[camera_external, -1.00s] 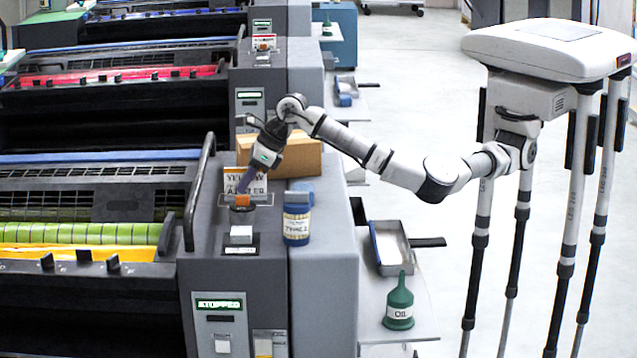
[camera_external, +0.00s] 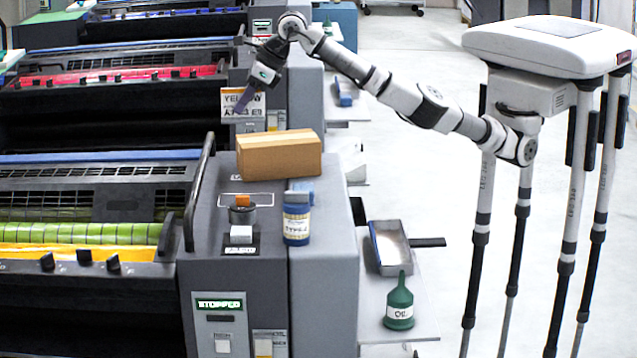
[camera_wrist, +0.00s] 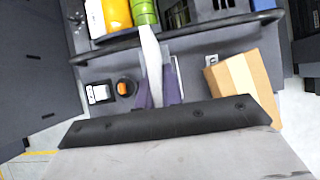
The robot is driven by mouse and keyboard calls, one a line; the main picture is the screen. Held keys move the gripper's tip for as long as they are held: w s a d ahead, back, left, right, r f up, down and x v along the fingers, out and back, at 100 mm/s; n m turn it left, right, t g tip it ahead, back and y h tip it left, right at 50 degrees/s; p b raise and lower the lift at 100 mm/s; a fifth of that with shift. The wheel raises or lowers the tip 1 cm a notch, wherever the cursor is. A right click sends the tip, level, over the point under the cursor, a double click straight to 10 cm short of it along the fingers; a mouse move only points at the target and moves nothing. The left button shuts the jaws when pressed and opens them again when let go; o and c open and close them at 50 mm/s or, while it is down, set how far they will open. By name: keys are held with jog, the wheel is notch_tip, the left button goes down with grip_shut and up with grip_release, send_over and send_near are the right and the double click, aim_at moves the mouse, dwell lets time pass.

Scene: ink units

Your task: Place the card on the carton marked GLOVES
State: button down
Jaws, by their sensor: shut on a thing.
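The card (camera_external: 240,104), white with an orange strip and black lettering beginning "YELLOW", hangs upright in the air in the external view. My gripper (camera_external: 245,97) has purple fingers shut on it. In the wrist view the card (camera_wrist: 151,50) shows nearly edge-on as a pale strip between the fingers (camera_wrist: 157,98). A brown cardboard carton (camera_external: 275,160) sits on top of the nearest grey press cabinet, below and right of the card, apart from it. The carton also shows at right in the wrist view (camera_wrist: 242,82). I cannot read any GLOVES marking on it.
A side shelf holds a tray (camera_external: 390,245) and a green oil can (camera_external: 398,305).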

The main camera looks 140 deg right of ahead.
jog(key=s+d+r+m+g+b, duration=0.1)
jog(key=s+d+r, duration=0.15)
jog(key=s, duration=0.45)
jog(key=s+d+r+m+h, duration=0.1)
jog(key=s+r+m, duration=0.1)
jog(key=s+r, duration=0.3)
jog(key=s+d+r+m+g+b, duration=0.1)
jog(key=s+d+r, duration=0.1)
jog(key=s, duration=0.6)
jog(key=b, duration=0.4)
send_near(280, 136)
jog(key=shift+w+d+r+h, duration=0.15)
jog(key=shift+w+d+r, duration=0.15)
jog(key=shift+d, duration=0.2)
jog(key=shift+w+d+r+h, duration=0.2)
jog(key=shift+d+r, duration=0.1)
jog(key=shift+d, duration=0.25)
jog(key=shift+m, duration=0.3)
jog(key=shift+f, duration=2.45)
jog(key=shift+f, duration=0.2)
jog(key=c, duration=1.5)
grip_release()
jog(key=shift+c, duration=0.2)
